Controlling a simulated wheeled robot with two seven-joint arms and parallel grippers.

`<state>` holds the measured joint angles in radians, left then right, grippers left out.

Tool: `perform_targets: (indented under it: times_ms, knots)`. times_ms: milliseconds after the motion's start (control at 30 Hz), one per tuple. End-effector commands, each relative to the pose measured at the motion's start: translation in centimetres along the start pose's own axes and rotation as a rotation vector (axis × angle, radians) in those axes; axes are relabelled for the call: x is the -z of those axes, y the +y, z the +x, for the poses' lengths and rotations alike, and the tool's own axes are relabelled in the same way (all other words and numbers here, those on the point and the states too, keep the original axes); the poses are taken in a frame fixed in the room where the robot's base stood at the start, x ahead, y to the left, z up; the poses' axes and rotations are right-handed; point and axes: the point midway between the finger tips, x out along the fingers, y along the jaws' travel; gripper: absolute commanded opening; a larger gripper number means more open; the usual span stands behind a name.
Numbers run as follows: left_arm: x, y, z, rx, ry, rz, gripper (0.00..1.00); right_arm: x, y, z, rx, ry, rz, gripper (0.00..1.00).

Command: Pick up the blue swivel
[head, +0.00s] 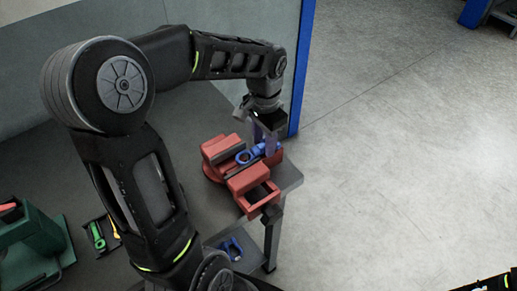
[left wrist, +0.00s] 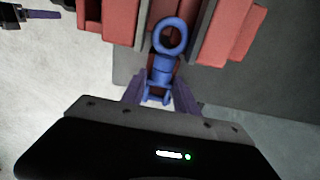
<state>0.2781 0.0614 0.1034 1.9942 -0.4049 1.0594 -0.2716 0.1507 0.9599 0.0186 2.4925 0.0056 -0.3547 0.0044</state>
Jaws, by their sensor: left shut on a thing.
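The blue swivel (head: 244,157) is between the grey-faced jaws of a red vise (head: 248,178) at the table's corner. In the left wrist view the swivel (left wrist: 162,66) shows its ring end pointing away from my gripper, between the red jaws. My left gripper (head: 266,143) comes down from above at the vise. Its purple fingers (left wrist: 160,98) are shut on the near end of the swivel, one on each side. I cannot tell whether the vise jaws touch the swivel. What seems to be my right gripper (left wrist: 42,14) shows only partly at the wrist view's top left edge.
A blue shackle-like piece (head: 232,248) lies below the vise, left of the table leg. Green and yellow tools (head: 100,235) and a green block-like tool (head: 32,238) are at the left. A blue post (head: 301,70) stands behind the vise. The floor to the right is open.

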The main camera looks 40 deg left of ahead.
Motion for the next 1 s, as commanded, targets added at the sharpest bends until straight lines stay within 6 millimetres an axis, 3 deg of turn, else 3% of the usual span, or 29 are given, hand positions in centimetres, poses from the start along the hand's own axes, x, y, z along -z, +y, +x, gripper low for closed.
perform_targets:
  times_ms: [367, 1000]
  knots:
    - [0.00, 0.00, 0.00, 0.000, 0.000, 0.000, 0.00, 0.01, 0.00, 0.00, 0.000, 0.000, 0.000, 0.72]
    - [0.06, -0.03, -0.24, 0.001, 0.002, 0.000, 0.00, 0.00, 0.01, 0.02, 0.000, 0.000, 0.000, 0.72]
